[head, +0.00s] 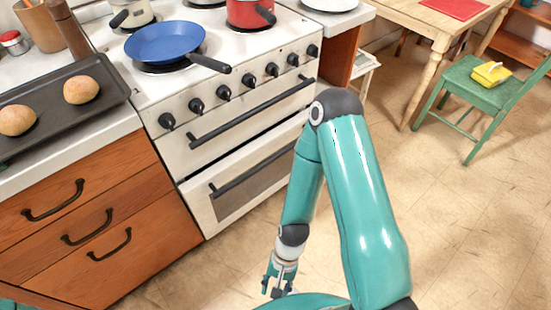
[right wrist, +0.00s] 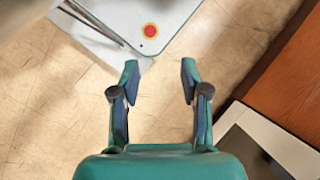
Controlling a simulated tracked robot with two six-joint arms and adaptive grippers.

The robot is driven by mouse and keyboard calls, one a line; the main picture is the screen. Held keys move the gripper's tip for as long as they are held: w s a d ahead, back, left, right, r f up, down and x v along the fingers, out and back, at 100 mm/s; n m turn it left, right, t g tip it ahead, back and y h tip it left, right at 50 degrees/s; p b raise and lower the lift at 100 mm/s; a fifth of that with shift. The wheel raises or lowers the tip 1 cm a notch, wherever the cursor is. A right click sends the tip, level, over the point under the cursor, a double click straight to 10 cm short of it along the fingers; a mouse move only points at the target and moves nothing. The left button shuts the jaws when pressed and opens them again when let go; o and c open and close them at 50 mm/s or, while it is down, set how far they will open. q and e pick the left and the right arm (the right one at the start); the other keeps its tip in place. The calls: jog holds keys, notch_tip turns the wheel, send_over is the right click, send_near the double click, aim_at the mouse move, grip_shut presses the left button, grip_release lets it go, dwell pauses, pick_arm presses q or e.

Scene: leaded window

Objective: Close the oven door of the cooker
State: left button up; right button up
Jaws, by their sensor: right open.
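The white cooker (head: 162,100) stands against the counter in the head view. Its oven door (head: 242,192), low on the front, has a dark window and a dark bar handle (head: 250,172). It looks upright and close to the cooker's front; I cannot tell whether a small gap remains. My right arm hides its right part. My right gripper (head: 273,292) is open and empty, low over the floor in front of the door and apart from it. In the right wrist view, the open fingers (right wrist: 160,70) point away from a white-framed panel (right wrist: 265,138), probably this door. My left gripper is out of view.
Wooden drawers (head: 95,225) stand left of the cooker. A blue pan (head: 165,42) and a red pot (head: 250,12) sit on the hob. A tray (head: 50,110) holds buns. A green chair (head: 475,90) stands far right. The tiled floor (head: 470,225) at right is clear.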

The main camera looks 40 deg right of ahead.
notch_tip(320, 180, up, 3)
jog(key=w+a+m+t+y+b, duration=0.25)
jog(key=m+y, duration=0.45)
jog(key=m, duration=1)
jog(key=m+t+h+b, duration=0.6)
jog(key=m+t+h, duration=0.4)
jog(key=m+t, duration=1.2)
send_near(273, 159)
jog(key=w+r+m+g, duration=0.1)
jog(key=w, duration=0.2)
jog(key=w+m+g, duration=0.2)
jog(key=w, duration=0.1)
jog(key=w+r+m+g, duration=0.1)
jog(key=w+g, duration=0.1)
jog(key=w, duration=0.2)
jog(key=shift+w+a+r+m+g, duration=0.1)
jog(key=shift+a+r+m+g, duration=0.05)
jog(key=shift+r+m+g, duration=0.15)
grip_shut()
